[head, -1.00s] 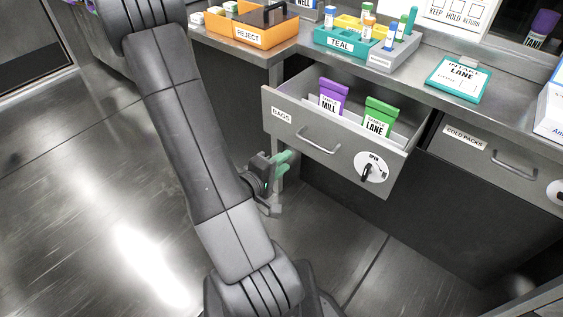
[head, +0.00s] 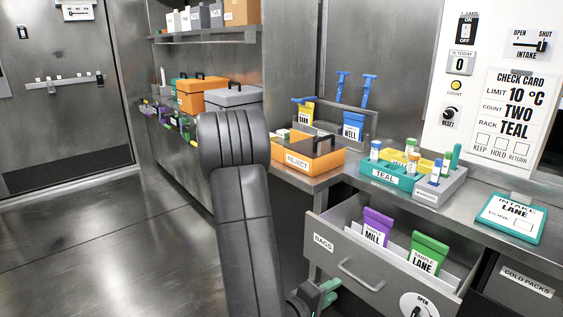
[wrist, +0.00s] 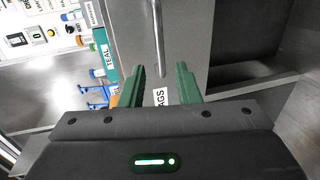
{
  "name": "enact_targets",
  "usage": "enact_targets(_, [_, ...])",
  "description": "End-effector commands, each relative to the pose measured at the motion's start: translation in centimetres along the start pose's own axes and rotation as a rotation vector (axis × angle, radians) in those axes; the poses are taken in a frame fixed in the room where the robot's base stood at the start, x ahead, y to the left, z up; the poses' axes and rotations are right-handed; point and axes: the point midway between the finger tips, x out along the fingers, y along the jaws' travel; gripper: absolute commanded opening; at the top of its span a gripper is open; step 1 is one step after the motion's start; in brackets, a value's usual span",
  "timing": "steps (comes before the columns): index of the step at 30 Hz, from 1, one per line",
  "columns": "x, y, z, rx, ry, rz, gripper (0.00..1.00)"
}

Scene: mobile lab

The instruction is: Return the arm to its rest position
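My arm (head: 245,220) rises at the centre of the head view and bends down again behind its own link.
The open drawer (head: 340,262) holds a purple MILL bag (head: 376,228) and a green LANE bag (head: 428,253). On the counter are an orange REJECT box (head: 300,160), a TEAL rack (head: 385,176) and an INTAKE LANE board (head: 511,217). The floor at left is clear.

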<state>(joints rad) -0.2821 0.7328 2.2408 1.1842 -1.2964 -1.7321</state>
Motion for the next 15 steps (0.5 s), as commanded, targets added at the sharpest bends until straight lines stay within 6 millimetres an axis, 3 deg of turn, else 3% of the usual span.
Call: enact_targets(15, [7.0, -0.1, 0.1, 0.002, -0.003, 0.001, 0.3])
